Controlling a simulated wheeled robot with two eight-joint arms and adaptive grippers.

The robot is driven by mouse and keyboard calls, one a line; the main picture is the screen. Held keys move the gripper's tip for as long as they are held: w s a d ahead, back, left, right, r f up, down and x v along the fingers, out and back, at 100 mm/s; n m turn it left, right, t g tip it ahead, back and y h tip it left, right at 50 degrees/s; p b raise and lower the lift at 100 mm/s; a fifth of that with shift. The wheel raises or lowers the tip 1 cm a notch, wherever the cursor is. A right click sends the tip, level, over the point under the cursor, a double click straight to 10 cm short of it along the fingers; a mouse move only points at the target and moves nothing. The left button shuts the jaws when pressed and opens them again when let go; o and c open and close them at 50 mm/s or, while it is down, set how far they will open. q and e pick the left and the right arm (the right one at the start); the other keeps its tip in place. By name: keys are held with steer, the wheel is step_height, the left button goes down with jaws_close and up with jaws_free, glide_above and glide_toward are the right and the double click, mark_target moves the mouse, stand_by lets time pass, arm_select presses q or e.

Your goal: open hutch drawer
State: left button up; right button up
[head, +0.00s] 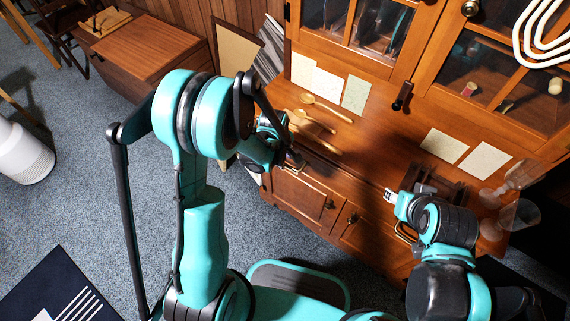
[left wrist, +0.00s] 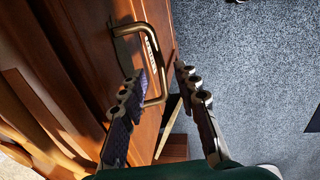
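The wooden hutch (head: 345,180) stands at the centre and right in the head view. In the left wrist view a drawer front (left wrist: 85,55) carries a brass U-shaped handle (left wrist: 157,50). My left gripper (head: 293,160) is at the hutch's front edge, and its fingers hide that part of the front in the head view. In the left wrist view its fingers are apart, with the handle's bar reaching between them; I cannot tell whether they touch it. A second brass handle (head: 405,236) shows below my right gripper (head: 406,193), whose finger opening is unclear.
Wooden spoons (head: 325,108) and paper sheets (head: 356,94) lie on the hutch top. Clear glasses (head: 519,214) stand at its right end. Lower cupboard doors (head: 305,197) have dark knobs. Carpet (head: 85,130) is open on the left, with a white cylinder (head: 22,155).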

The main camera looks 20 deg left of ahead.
arm_select(q)
steer(key=shift+w+d+f+b, duration=0.15)
steer(key=shift+f+b, duration=0.1)
steer(key=shift+f, duration=0.5)
steer(key=shift+w+f+b, duration=0.1)
steer(key=shift+f+b, duration=0.1)
steer(key=shift+f, duration=0.5)
jaws_close()
